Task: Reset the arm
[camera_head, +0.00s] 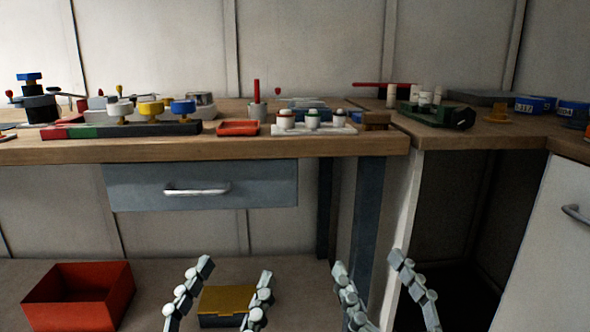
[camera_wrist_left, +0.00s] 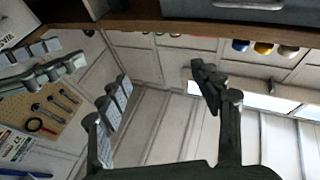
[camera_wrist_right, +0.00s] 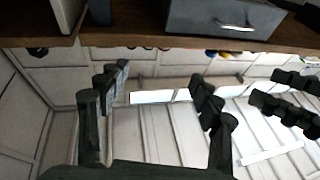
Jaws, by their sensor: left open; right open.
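My left gripper (camera_head: 219,290) shows at the bottom of the head view, its two fingers spread wide and pointing up, with nothing between them that it touches. It also shows open in the left wrist view (camera_wrist_left: 160,95). My right gripper (camera_head: 385,290) is beside it to the right, in front of the cabinet's open bay, also spread and empty. It shows open in the right wrist view (camera_wrist_right: 155,90). Both grippers are below the level of the table top and apart from everything.
The wooden table (camera_head: 330,145) carries knobs, a red tray (camera_head: 238,127) and a white rack (camera_head: 315,129) with small bottles. A grey drawer (camera_head: 240,186) is shut under it. A red bin (camera_head: 80,297) and a yellow-lidded box (camera_head: 227,300) sit low on the floor.

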